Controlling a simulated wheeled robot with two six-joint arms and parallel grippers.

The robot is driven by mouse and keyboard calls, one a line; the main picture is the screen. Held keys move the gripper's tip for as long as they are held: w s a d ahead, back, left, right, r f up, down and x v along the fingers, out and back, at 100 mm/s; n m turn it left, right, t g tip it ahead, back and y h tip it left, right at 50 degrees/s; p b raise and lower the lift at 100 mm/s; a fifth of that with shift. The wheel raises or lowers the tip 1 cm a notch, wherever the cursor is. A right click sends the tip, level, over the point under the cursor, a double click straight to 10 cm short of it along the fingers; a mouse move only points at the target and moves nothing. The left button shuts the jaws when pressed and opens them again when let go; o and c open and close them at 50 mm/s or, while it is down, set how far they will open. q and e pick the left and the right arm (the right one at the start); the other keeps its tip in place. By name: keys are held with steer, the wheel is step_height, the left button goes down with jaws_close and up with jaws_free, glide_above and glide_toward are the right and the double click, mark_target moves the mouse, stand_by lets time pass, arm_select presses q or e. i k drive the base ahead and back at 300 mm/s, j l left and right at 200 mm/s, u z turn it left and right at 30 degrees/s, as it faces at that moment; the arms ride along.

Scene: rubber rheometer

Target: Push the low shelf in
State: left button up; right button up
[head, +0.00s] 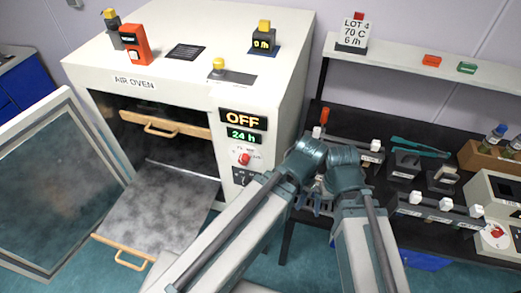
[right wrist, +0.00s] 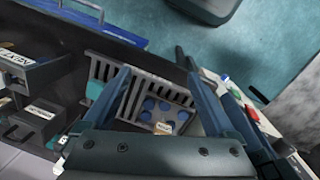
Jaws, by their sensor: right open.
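The low shelf (head: 160,212) is a grey mottled plate with a wooden handle (head: 120,252) at its front edge. It sticks far out of the white air oven (head: 185,60), sloping toward the lower left in the head view. My right gripper (head: 315,203) is right of the oven front, partly hidden by my arm links, and well apart from the shelf. In the right wrist view its two fingers (right wrist: 155,65) are spread and empty, with a slotted grey rack (right wrist: 157,108) holding blue round pieces visible between them. My left gripper is not in view.
The oven door (head: 60,180) stands open at the left. An upper shelf with a wooden handle (head: 165,128) is inside the oven. The oven display (head: 243,121) reads OFF. At the right, a black bench (head: 385,130) carries several small tools and blocks.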

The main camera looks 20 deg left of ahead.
mark_target(165, 206)
steer(key=u, duration=2.5)
steer(key=k+l, duration=0.35)
steer(key=l+z, duration=0.05)
steer(key=l, duration=0.05)
